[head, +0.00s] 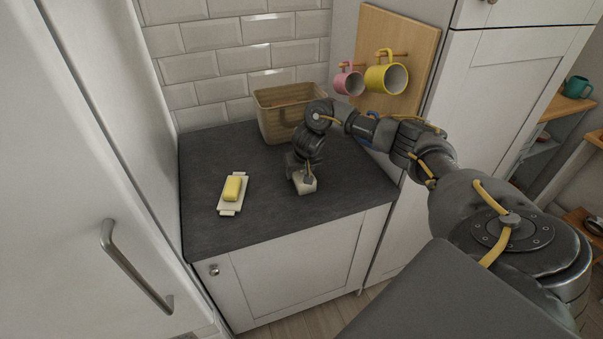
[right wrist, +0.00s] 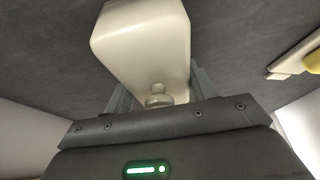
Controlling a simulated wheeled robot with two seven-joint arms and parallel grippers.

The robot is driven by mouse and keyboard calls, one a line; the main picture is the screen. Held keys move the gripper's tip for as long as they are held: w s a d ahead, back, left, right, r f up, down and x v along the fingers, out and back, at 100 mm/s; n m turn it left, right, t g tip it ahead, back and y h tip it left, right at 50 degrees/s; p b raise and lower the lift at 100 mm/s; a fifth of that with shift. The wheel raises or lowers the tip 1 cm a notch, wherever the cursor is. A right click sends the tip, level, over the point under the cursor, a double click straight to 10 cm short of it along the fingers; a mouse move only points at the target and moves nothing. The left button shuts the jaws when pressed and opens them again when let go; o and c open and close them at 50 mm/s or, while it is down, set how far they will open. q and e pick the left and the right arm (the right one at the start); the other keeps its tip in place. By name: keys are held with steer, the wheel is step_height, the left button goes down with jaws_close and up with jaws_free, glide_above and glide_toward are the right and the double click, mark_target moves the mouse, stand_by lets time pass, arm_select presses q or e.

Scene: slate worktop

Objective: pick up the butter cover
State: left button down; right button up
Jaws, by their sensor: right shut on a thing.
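The butter cover (head: 305,184) is a small off-white box with a knob on top, at the middle of the slate worktop. In the right wrist view the cover (right wrist: 142,45) fills the upper middle, with its knob between the fingers. My right gripper (head: 304,172) is above the cover and shut on its knob; it also shows in the right wrist view (right wrist: 155,100). I cannot tell whether the cover touches the worktop. A yellow block of butter (head: 232,188) lies uncovered on a white dish (head: 229,209) to the left. My left gripper is not in view.
A woven basket (head: 272,120) stands at the back of the worktop (head: 260,230), near my right arm. A pink mug (head: 349,82) and a yellow mug (head: 384,78) hang on a wooden board to the right. The worktop between dish and cover is clear.

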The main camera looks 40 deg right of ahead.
steer(key=shift+r, duration=0.1)
steer(key=shift+w+r, duration=0.1)
steer(key=shift+r, duration=0.15)
steer(key=shift+r+b, duration=0.5)
steer(key=shift+r, duration=0.45)
steer(key=s+a+r+p, duration=0.7)
steer(key=a+r, duration=0.3)
steer(key=a, duration=0.1)
steer(key=shift+s+a+r+p, duration=0.2)
steer(key=shift+s+a+p, duration=0.1)
steer(key=shift+s+a, duration=0.1)
